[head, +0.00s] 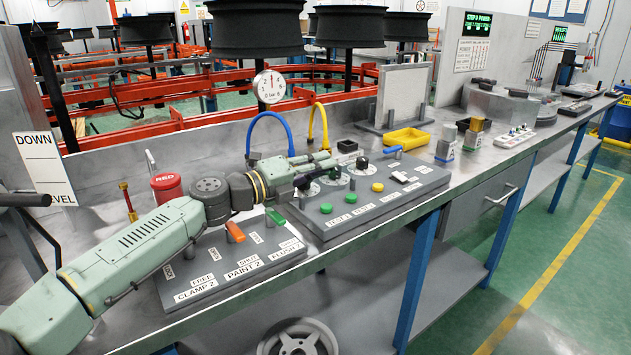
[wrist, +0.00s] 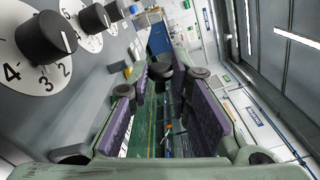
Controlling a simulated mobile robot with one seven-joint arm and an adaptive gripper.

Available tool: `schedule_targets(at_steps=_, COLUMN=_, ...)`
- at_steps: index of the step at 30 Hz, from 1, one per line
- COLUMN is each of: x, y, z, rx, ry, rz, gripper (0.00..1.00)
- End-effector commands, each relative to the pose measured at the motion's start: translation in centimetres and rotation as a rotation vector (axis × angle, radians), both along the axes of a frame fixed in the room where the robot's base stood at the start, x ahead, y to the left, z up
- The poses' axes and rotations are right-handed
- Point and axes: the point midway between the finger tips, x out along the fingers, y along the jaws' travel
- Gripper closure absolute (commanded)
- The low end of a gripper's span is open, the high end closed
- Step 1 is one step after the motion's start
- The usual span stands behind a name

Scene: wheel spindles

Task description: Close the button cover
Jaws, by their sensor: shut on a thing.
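I cannot surely make out the button cover. The grey control panel (head: 345,225) carries green buttons (head: 326,208), a yellow button (head: 377,187), dial knobs and a small black-and-white part (head: 400,177) at its right. My gripper (head: 338,155) is over the back of this panel, in front of the dials. In the wrist view, its purple-padded fingers (wrist: 160,82) stand apart, with a small dark rounded thing (wrist: 160,70) between their tips. The gripper is shut on this dark thing, which I cannot identify. Two dial knobs (wrist: 48,36) (wrist: 93,18) show at the upper left.
A front-left panel (head: 230,265) has an orange lever (head: 234,232) and a green lever (head: 275,217). A red can (head: 166,188), blue and yellow hoses and a pressure gauge (head: 269,87) are close to my arm. A yellow tray (head: 407,139) lies beyond the panel.

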Motion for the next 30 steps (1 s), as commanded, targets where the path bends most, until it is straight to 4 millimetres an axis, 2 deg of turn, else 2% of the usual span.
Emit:
schedule_targets(at_steps=1, x=-0.3, y=-0.1, z=-0.5, rx=0.026, ry=-0.042, rz=0.000, gripper=1.00)
schedule_targets(at_steps=15, x=-1.6, y=-1.1, z=-0.6, rx=0.243, ry=-0.339, rz=0.003, gripper=1.00)
schedule_targets(at_steps=30, x=-1.8, y=-1.3, z=-0.5, rx=0.321, ry=-0.444, rz=0.004, gripper=1.00)
